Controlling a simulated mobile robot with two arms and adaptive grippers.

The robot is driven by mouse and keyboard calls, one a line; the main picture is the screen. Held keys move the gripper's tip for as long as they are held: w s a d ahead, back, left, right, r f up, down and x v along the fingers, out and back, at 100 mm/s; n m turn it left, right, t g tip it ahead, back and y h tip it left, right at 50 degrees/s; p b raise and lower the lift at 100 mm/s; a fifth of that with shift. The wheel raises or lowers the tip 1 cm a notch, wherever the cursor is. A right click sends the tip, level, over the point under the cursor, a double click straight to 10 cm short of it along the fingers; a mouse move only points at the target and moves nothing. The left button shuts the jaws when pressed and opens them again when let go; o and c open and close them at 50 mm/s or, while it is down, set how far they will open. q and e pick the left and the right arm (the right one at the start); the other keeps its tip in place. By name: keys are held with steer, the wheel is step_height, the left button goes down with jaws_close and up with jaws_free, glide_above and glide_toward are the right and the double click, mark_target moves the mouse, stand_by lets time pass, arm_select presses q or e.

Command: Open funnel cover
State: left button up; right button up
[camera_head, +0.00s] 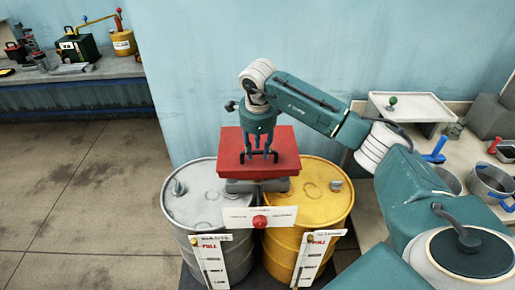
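The red square funnel cover (225,168) lies flat over a grey base (258,186) that spans the tops of two drums. My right gripper (258,156) points straight down over the middle of the cover. Its two fingers are spread apart, with their tips at or just above the red surface. Nothing clearly shows between the fingers, and I cannot tell whether they touch the cover. The inside of the funnel is hidden under the cover. My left gripper is not in view.
A grey drum (205,215) stands left and a yellow drum (318,215) right, with level gauges in front. A red knob (260,222) sits on a white label plate between them. The right bench holds pots (490,182) and a white tray (410,107). Floor at left is clear.

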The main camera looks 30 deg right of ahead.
jaws_close()
